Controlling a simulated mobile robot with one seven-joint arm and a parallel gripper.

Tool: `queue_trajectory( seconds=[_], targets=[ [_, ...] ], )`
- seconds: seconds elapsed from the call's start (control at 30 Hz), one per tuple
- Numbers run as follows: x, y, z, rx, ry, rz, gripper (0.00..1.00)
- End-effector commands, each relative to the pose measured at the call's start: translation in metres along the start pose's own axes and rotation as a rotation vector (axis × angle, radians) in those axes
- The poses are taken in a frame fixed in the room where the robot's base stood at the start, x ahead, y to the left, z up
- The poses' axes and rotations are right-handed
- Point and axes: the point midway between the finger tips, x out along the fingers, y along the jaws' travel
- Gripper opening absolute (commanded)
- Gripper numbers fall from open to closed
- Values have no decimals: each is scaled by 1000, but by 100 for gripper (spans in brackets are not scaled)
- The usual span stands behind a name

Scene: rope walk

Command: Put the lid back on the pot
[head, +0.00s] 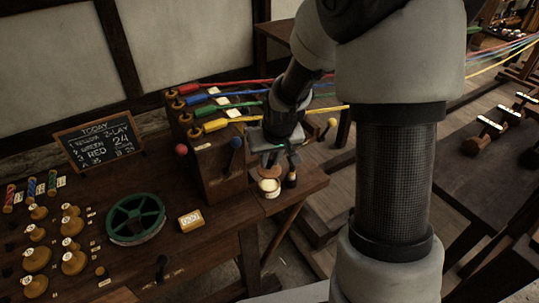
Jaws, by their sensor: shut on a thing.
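A small round pot (269,186) with a cream top stands near the right corner of the wooden bench, in the head view. My gripper (270,168) is right above it, pointing down with its fingers near the pot. The gripper is shut on what looks like the lid, a small pale piece mostly hidden between the fingers. The pieces are too small and dark to tell whether lid and pot touch.
A wooden block with coloured ropes and knobs (213,160) stands close left of my gripper. The bench edge is close right of the pot.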

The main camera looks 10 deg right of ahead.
Motion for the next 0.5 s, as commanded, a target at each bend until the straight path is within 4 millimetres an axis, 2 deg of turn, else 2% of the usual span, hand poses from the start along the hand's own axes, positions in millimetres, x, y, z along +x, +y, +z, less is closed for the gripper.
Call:
queue_trajectory(
  seconds=[0.3, 0.5],
  targets=[
    [32, 0, 14, 0, -3, 1, 0],
    [46, 0, 19, 0, -1, 0, 0]
  ],
)
